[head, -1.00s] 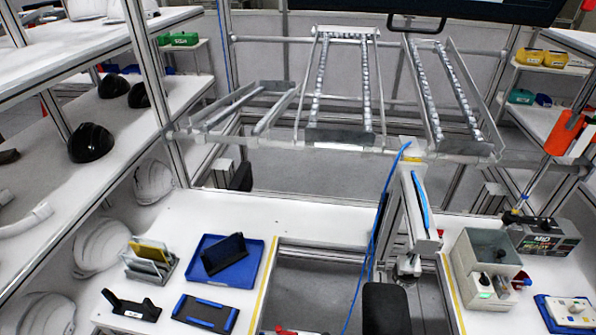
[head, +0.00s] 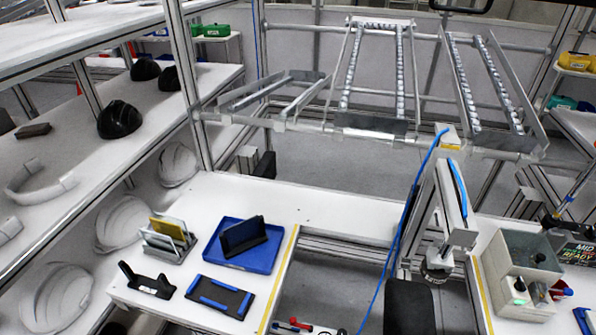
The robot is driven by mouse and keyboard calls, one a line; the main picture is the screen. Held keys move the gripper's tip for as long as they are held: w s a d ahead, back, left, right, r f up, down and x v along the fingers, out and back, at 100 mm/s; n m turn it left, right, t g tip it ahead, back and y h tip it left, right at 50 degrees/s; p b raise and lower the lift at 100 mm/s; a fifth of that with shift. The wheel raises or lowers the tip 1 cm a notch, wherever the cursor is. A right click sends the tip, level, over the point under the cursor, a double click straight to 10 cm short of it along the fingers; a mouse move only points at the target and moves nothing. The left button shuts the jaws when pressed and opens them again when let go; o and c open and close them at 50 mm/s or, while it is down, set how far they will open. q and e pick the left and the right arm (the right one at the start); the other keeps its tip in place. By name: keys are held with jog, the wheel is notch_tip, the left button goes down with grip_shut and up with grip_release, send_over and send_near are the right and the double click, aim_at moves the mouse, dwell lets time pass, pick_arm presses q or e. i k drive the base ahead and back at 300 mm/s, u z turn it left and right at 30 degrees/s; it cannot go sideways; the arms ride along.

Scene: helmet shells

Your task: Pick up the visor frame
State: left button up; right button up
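I cannot tell for sure which thing is the visor frame. A white curved band (head: 38,184) lies on the left shelf, with a smaller white piece (head: 8,229) nearer, cut by the picture's left edge. A black piece with raised ends (head: 147,281) lies on the white bench at its near left. A flat black and blue frame-like piece (head: 220,297) lies right of it. A blue tray (head: 263,256) behind holds a dark block (head: 243,236) standing tilted. Neither of my grippers can be made out in the head view.
Black helmet shells (head: 119,120) stand on the left shelf and white shells (head: 122,224) lie below it. A rack with yellow and grey plates (head: 168,238) stands on the bench. A grey box (head: 520,272) stands at right. Roller rails (head: 376,80) hang behind. The bench's middle (head: 330,213) is clear.

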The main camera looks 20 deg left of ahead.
aim_at(146, 279)
jog(key=k, duration=0.5)
jog(key=u, duration=1.15)
jog(key=i, duration=0.35)
jog(key=u, duration=0.4)
